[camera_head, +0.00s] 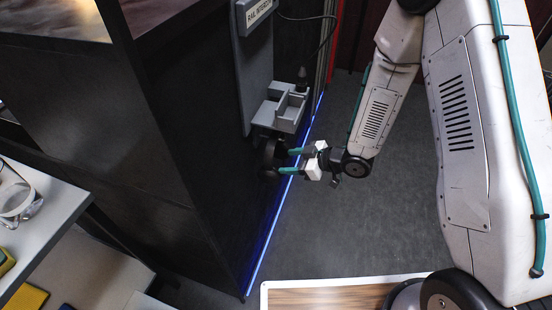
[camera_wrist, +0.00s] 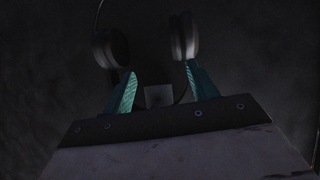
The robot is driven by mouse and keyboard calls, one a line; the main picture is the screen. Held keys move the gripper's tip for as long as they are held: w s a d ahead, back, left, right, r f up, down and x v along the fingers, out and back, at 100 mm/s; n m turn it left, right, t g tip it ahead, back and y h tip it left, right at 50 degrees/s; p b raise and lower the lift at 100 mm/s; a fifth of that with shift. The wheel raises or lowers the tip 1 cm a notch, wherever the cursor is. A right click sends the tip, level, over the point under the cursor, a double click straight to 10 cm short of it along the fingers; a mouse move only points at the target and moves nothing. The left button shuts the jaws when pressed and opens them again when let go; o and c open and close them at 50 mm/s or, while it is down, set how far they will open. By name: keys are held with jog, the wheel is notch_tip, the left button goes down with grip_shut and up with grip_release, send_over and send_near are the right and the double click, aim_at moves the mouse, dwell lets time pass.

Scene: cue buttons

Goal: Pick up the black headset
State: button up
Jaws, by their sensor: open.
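The black headset (camera_head: 269,152) hangs below a grey wall holder, against the dark panel. Its two round ear cups show in the wrist view, one at the upper left (camera_wrist: 108,47) and one at the upper middle (camera_wrist: 184,37). The band is mostly hidden in the dark. My gripper (camera_head: 287,161) is open, its teal fingers pointing left at the headset. In the wrist view my fingertips (camera_wrist: 160,70) are spread, each close to one ear cup. I cannot tell whether they touch the cups.
The grey holder (camera_head: 280,108) juts from a grey wall plate (camera_head: 257,70) just above my gripper. A cable loops beside it. A blue light strip (camera_head: 265,240) runs along the dark cabinet's foot. A white table (camera_head: 40,220) is at left. Grey floor (camera_head: 340,230) lies open at right.

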aim_at(276, 173)
jog(key=s+a+f+y, duration=0.1)
jog(key=s+a+f+g, duration=0.1)
jog(key=shift+s+y, duration=0.3)
jog(key=shift+y, duration=0.1)
jog(key=x, duration=0.2)
jog(key=shift+a+f, duration=0.1)
jog(key=shift+a, duration=0.2)
jog(key=x, duration=0.5)
jog(key=shift+w+d+f, duration=0.1)
jog(key=shift+w+f, duration=0.05)
jog(key=shift+f, duration=0.15)
jog(key=c, duration=1.2)
